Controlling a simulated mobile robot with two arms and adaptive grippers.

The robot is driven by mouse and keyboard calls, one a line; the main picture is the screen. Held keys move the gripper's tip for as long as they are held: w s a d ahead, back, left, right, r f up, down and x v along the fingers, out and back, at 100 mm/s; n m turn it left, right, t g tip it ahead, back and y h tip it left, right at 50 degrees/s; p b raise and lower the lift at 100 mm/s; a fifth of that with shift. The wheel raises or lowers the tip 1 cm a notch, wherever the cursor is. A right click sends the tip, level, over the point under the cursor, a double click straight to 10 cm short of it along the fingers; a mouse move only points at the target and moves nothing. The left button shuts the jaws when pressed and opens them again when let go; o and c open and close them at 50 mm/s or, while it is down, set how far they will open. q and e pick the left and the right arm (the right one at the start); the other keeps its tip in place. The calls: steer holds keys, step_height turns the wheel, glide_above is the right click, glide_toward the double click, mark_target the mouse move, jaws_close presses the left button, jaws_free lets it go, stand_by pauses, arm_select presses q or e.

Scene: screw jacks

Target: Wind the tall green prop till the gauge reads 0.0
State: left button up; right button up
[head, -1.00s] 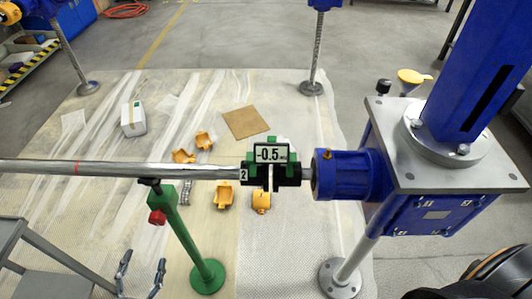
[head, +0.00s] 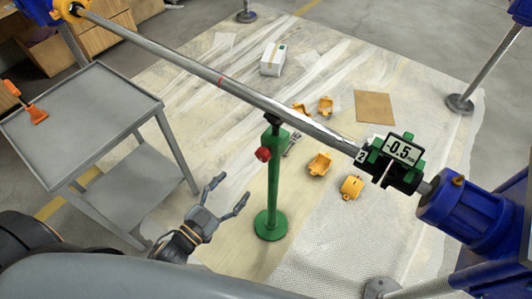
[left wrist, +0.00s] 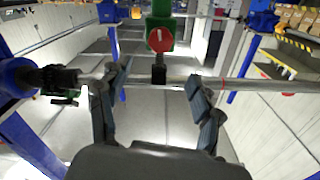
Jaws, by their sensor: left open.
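The tall green prop (head: 273,190) stands upright on its round base under a long steel shaft (head: 220,82). A red knob (head: 263,154) sits on its side near the top. The gauge (head: 399,150) on the shaft's right end reads -0.5. My left gripper (head: 230,192) is open and empty, to the left of the prop and apart from it, lower than the knob in the picture. In the left wrist view, the red knob (left wrist: 160,40) and green post show top centre, beyond and between the open fingers (left wrist: 158,85). My right gripper is not in view.
A grey trolley (head: 95,105) with an orange-handled tool (head: 32,108) stands at left. Yellow brackets (head: 320,163), a white box (head: 273,58) and a brown sheet (head: 375,106) lie on the floor covering. A blue jack housing (head: 462,205) is at right.

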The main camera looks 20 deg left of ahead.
mark_target(261, 157)
arm_select(q)
steer(key=w+d, duration=0.1)
steer(key=w, duration=0.3)
steer(key=w+d+n, duration=0.1)
steer(key=w+d, duration=0.1)
steer(key=w, duration=0.2)
steer(key=w+d+n, duration=0.1)
steer(key=w, duration=0.3)
steer(key=shift+w+d+p, duration=0.15)
steer(key=shift+d+p, duration=0.1)
steer(key=shift+p, duration=0.1)
steer(key=shift+c, duration=0.4)
steer(key=c, duration=1.1)
steer(key=shift+o, duration=0.2)
